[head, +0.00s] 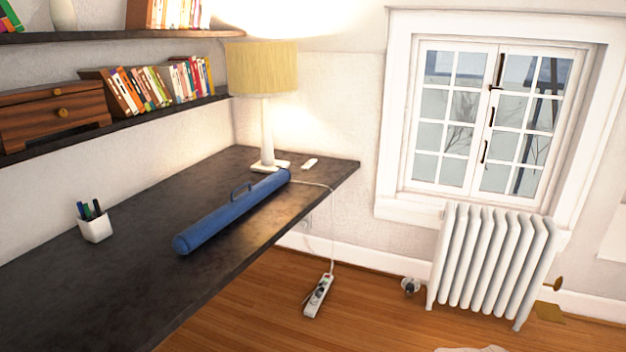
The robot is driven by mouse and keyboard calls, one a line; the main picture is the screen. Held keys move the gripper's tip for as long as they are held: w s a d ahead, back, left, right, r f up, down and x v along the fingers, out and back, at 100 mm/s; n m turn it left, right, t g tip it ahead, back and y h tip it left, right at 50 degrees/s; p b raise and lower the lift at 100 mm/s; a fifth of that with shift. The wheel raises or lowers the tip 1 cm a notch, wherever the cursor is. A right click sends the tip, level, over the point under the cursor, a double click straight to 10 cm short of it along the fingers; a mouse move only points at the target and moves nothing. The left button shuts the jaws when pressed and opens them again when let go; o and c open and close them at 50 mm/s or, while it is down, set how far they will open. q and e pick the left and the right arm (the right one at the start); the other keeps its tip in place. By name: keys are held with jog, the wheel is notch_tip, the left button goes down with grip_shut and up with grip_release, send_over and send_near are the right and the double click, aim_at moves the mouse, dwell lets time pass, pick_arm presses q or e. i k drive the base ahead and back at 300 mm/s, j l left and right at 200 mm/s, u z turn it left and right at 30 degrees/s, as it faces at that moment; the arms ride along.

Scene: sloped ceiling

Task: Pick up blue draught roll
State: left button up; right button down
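The blue draught roll (228,213) lies on the dark desk (110,270), a long tube set diagonally. Its near end is toward the desk's front edge and its far end is beside the lamp base. A handle (240,190) stands up from its upper side near the middle. Neither of my grippers shows in the head view. A small pale shape at the bottom edge is cut off and I cannot tell what it is.
A lit table lamp (263,85) stands at the desk's far end, with a small white object (310,163) beside it. A white pen cup (95,226) stands at left. Shelves (130,130) hang above. A power strip (318,296) lies on the floor before the radiator (492,262).

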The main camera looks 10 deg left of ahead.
aim_at(188, 240)
jog(key=i+l+u, duration=0.1)
jog(key=i+u, duration=0.2)
jog(key=i, duration=0.25)
jog(key=i+l+u, duration=0.2)
jog(key=i+u, duration=0.15)
jog(key=i, duration=0.15)
jog(key=i+l+u, duration=0.3)
jog(key=i, duration=0.2)
